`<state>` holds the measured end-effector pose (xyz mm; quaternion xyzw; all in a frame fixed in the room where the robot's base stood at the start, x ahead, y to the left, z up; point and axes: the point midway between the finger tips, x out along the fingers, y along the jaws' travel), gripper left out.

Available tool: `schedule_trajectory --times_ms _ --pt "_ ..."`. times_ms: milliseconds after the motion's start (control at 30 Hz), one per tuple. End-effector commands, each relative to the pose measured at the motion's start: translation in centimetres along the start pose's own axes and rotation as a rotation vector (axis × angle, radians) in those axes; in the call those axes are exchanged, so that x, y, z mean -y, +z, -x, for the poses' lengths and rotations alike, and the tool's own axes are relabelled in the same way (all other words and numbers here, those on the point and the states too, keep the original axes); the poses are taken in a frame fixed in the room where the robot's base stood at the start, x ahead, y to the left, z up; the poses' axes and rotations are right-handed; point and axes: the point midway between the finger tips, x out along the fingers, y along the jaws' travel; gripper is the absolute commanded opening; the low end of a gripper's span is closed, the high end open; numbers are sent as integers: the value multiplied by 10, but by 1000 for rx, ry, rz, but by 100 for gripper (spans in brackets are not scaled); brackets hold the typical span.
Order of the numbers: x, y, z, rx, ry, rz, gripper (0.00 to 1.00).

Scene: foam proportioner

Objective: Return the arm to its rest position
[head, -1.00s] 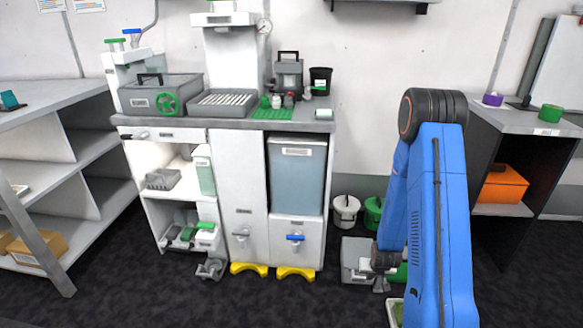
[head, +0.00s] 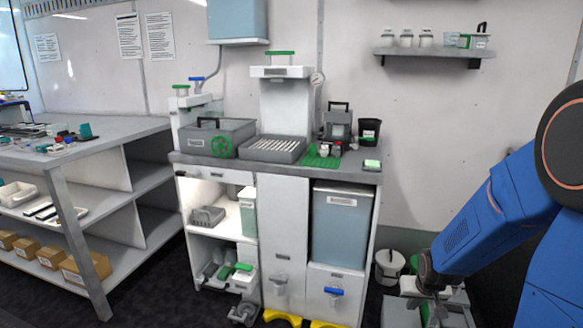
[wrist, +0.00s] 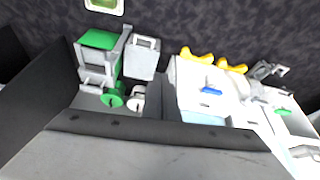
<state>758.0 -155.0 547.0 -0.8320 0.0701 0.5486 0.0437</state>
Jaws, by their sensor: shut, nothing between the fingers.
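My blue arm (head: 500,228) comes in from the right edge of the head view and slopes down to the left. My gripper (head: 434,314) hangs at its lower end, small and partly merged with the grey things behind it. It is shut, with nothing held. That view looks down on the floor and the cabinet's foot from above.
The white cabinet (head: 283,220) stands left of my arm, with yellow feet (head: 283,316). A white bucket (head: 389,266) is close to my gripper. A wall shelf (head: 433,53) is up right; a bench (head: 80,150) is left.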

Motion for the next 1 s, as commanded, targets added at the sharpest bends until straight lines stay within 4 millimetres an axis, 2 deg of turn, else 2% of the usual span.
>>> schedule_trajectory --times_ms 33,100,467,767,1000 --pt "4 0 16 -7 -3 6 0" --pt "8 3 35 -7 -6 14 0" --pt "26 30 129 -10 -24 55 0" --pt "36 68 201 -12 -39 89 0" --pt "40 107 251 -14 -52 116 0"
